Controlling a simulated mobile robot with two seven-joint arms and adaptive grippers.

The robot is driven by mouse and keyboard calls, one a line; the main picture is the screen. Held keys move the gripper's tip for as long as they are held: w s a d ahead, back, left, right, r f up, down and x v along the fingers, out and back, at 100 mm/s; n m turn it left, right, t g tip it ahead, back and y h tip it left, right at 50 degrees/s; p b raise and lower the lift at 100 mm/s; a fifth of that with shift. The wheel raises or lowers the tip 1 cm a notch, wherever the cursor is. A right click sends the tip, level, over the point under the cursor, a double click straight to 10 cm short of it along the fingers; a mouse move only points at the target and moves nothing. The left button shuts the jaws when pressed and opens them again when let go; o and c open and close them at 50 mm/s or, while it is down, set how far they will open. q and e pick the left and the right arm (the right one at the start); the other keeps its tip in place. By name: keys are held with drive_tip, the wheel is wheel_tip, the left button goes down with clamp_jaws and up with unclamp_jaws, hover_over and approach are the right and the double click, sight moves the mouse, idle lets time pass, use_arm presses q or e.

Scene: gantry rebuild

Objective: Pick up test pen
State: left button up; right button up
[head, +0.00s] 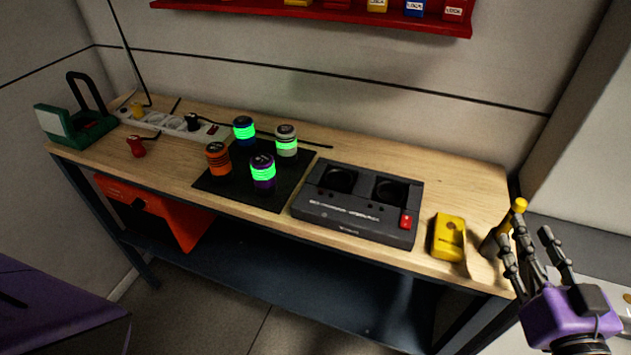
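A yellow-tipped item (518,206), which may be the test pen, stands tilted at the right end of the workbench. Its lower part is dark and partly hidden behind my fingers. My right gripper (527,237), with a purple body and dark jointed fingers, is at the bench's right end, just in front of and beside this item. Its fingers are spread and point up, with nothing seen between them. I cannot tell whether a finger touches the item. My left gripper is not in view.
The wooden workbench (455,190) holds a yellow cradle (449,238), a dark two-well device (350,222) with a red switch, and a black mat (225,188) with several glowing canisters. A power strip (165,122) and green device (72,128) sit left. A red shelf (330,13) hangs above.

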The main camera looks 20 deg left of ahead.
sight(504, 228)
drive_tip(key=x, duration=0.3)
drive_tip(key=p+x, duration=0.1)
drive_tip(key=x, duration=0.1)
drive_tip(key=shift+w+a+r, duration=0.1)
drive_tip(key=shift+w+a, duration=0.15)
drive_tip(key=shift+a, duration=0.25)
drive_tip(key=shift+w, duration=0.2)
clamp_jaws()
